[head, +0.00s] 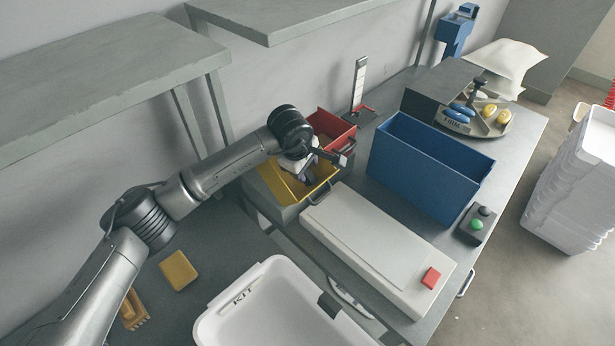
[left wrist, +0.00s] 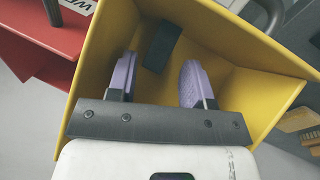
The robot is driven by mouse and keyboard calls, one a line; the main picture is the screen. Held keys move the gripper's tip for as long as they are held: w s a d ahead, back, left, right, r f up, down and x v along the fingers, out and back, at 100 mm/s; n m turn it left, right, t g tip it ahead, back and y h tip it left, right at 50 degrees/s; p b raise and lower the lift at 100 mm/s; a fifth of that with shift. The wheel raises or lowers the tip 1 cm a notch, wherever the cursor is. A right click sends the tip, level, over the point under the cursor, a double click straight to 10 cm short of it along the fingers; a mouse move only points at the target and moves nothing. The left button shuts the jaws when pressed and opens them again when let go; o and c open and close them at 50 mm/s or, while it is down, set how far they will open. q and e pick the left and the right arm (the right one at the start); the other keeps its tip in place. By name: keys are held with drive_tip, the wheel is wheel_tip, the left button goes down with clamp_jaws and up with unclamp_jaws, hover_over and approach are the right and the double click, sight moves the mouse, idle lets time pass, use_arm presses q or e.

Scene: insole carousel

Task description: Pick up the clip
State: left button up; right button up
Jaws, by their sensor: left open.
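A small dark block that looks like the clip (left wrist: 161,46) lies inside the yellow bin (left wrist: 235,40), in the left wrist view. My left gripper (left wrist: 156,75) is open, with its two purple fingers reaching into the bin. The clip shows between and beyond the fingertips, with nothing gripped; I cannot tell whether a finger touches it. In the head view my left gripper (head: 306,176) is over the yellow bin (head: 325,188), and the clip there is hidden by the gripper and bin. My right gripper is not in view.
A red bin (head: 340,128) stands right behind the yellow one. A white lidded box (head: 365,240) and a tall blue bin (head: 415,178) stand to the right. A white KIT tote (head: 228,299), with a dark piece on its rim (head: 328,304), is in front. Shelves hang above left.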

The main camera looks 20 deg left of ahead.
use_arm(q)
drive_tip(key=x, duration=0.2)
drive_tip(key=shift+d+f, duration=0.1)
drive_tip(key=shift+f, duration=0.15)
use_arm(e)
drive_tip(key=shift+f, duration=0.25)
use_arm(q)
drive_tip(key=c, duration=0.9)
drive_tip(key=shift+o, duration=0.2)
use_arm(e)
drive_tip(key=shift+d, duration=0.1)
use_arm(q)
drive_tip(key=shift+r, duration=0.1)
